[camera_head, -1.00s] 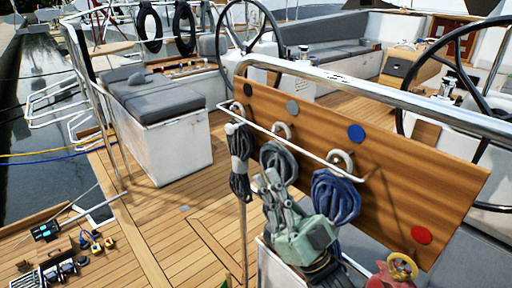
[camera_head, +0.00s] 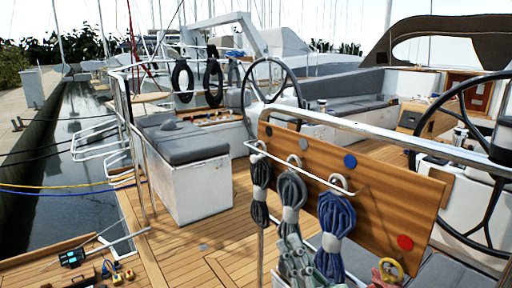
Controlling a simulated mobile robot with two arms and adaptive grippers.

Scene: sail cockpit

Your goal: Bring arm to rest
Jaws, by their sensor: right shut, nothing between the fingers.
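My right gripper (camera_head: 291,241) is at the bottom of the head view, with its fingers pointing up. It is shut and empty. Its fingertips are just below the hanging grey rope coil (camera_head: 291,192) and left of the blue rope coil (camera_head: 336,222); I cannot tell whether they touch. The lower part of the gripper and its arm are cut off by the picture's bottom edge. My left gripper is not in view.
A wooden board (camera_head: 380,205) with coloured discs and rope hooks hangs under a steel rail (camera_head: 390,138). A dark rope coil (camera_head: 260,190) hangs at its left. A red and yellow item (camera_head: 388,272) is to the gripper's right. Open teak deck (camera_head: 190,240) lies left.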

